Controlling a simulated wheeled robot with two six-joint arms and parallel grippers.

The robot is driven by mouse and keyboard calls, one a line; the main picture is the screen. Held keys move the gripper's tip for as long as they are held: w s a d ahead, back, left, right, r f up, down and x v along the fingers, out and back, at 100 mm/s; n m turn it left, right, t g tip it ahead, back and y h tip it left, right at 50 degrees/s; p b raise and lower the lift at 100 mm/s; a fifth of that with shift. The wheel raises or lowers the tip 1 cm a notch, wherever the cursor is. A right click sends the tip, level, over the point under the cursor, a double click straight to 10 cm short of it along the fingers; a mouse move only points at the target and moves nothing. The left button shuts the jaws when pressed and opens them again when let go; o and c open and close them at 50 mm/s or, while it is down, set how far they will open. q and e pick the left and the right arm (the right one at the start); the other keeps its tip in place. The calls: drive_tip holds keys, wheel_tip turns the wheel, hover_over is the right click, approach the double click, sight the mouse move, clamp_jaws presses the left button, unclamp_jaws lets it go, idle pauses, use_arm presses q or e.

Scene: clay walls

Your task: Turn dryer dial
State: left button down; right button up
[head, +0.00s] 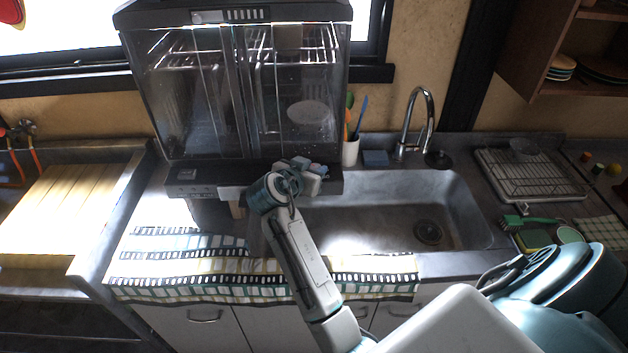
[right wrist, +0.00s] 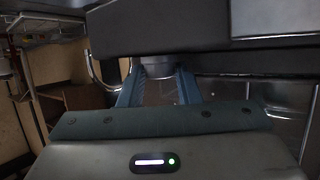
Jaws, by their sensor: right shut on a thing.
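The dish dryer (head: 240,90) is a tall dark cabinet with clear doors and wire racks, at the back of the counter left of the sink. Its dark front base also shows across the top of the right wrist view (right wrist: 180,28). My right gripper (head: 306,172) is at the right part of the dryer's lower front edge. Its two blue fingers (right wrist: 157,84) are shut on a small dark knob under the dryer's front, the dial (right wrist: 157,70), mostly hidden by the fingers. In the head view the gripper hides the dial. My left gripper is in neither view.
The sink (head: 460,205) with a curved faucet (head: 418,125) lies right of the dryer. A utensil cup (head: 350,152) stands beside the dryer. A patterned towel (head: 180,265) covers the counter's front. A dish rack (head: 530,175) stands at the right.

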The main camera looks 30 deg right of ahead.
drive_tip(key=m+g+b, duration=0.1)
drive_tip(key=m+g+h+b, duration=0.1)
drive_tip(key=g+b, duration=0.1)
drive_tip(key=m+g+b, duration=0.1)
drive_tip(key=m+b, duration=0.1)
drive_tip(key=shift+w+a+f+g+h, duration=0.15)
drive_tip(key=shift+w+f+g+h, duration=0.15)
drive_tip(key=shift+g, duration=0.1)
drive_tip(key=shift+w+r+m+g+b, duration=0.1)
drive_tip(key=shift+r+m+g+b, duration=0.1)
drive_tip(key=shift+m+g+b, duration=1.05)
drive_tip(key=o, duration=0.7)
drive_tip(key=shift+r, duration=0.15)
